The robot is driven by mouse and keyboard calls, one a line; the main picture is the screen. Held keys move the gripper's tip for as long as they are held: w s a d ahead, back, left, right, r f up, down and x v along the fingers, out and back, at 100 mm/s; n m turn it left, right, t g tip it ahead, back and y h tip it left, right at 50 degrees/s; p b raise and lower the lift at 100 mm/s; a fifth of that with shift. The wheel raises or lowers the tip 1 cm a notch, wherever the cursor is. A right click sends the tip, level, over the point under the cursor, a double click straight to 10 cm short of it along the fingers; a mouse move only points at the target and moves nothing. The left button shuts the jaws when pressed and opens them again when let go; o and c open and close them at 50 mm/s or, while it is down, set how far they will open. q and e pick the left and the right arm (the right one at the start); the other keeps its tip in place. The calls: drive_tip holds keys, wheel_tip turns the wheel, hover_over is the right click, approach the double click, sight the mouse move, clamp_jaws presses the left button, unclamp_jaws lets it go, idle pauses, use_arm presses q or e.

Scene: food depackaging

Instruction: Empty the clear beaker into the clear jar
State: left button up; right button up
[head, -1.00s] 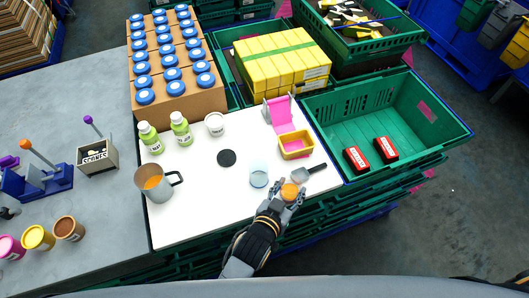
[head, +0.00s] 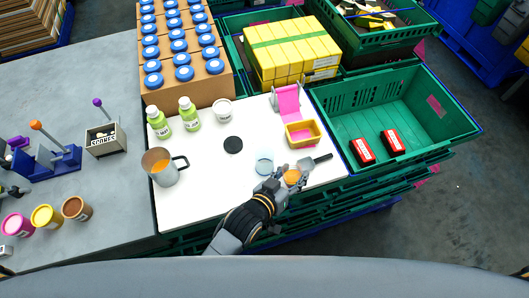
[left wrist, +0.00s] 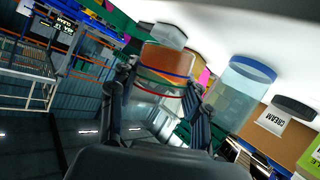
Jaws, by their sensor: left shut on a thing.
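My left gripper (head: 284,179) is shut on the clear beaker (head: 292,177), which has orange contents, at the front of the white board. The left wrist view, which is upside down, shows the beaker (left wrist: 165,72) between the fingers, roughly upright, with orange at its base end. The clear jar (head: 264,163) stands on the board just left of the beaker, apart from it. The jar (left wrist: 241,88) looks empty in the left wrist view, with a blue edge at its base end. My right gripper is not in view.
A black disc (head: 233,145), white tub (head: 223,110), green bottles (head: 188,115) and metal jug (head: 161,167) stand left of the jar. A yellow tray (head: 303,133) and a scoop (head: 322,158) lie close behind the beaker. A green crate (head: 340,115) stands to the right.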

sight(288, 162)
use_arm(q)
drive_tip(key=shift+w+a+r+n+g+h+b, duration=0.15)
drive_tip(key=shift+w+a+n+g+h+b, duration=0.15)
drive_tip(key=shift+n, duration=0.1)
drive_tip(key=shift+n+h, duration=0.4)
drive_tip(key=shift+n, duration=0.2)
drive_tip(key=r, duration=0.1)
drive_tip(key=r+p, duration=0.1)
drive_tip(key=r, duration=0.1)
drive_tip(key=a+r+p, duration=0.1)
drive_tip(key=shift+w+r, duration=0.2)
drive_tip(key=shift+w, duration=0.15)
drive_tip(key=shift+w+a+r+g+b, duration=0.1)
drive_tip(key=shift+a+g+b, duration=0.1)
drive_tip(key=shift+g+b, duration=0.15)
drive_tip(key=shift+w+a+r+n+h+b, duration=0.3)
drive_tip(key=shift+r+n, duration=0.3)
drive_tip(key=shift+r, duration=0.05)
drive_tip(key=shift+f+b, duration=0.65)
drive_tip(key=shift+b, duration=0.35)
drive_tip(key=r+n+h+b, duration=0.1)
drive_tip(key=n+b, duration=0.1)
drive_tip(key=shift+g+h+b, duration=0.3)
drive_tip(key=shift+g+b, duration=0.05)
drive_tip(key=shift+f+n+h+b, duration=0.35)
drive_tip(key=shift+n+b, duration=0.35)
drive_tip(key=shift+b, duration=0.8)
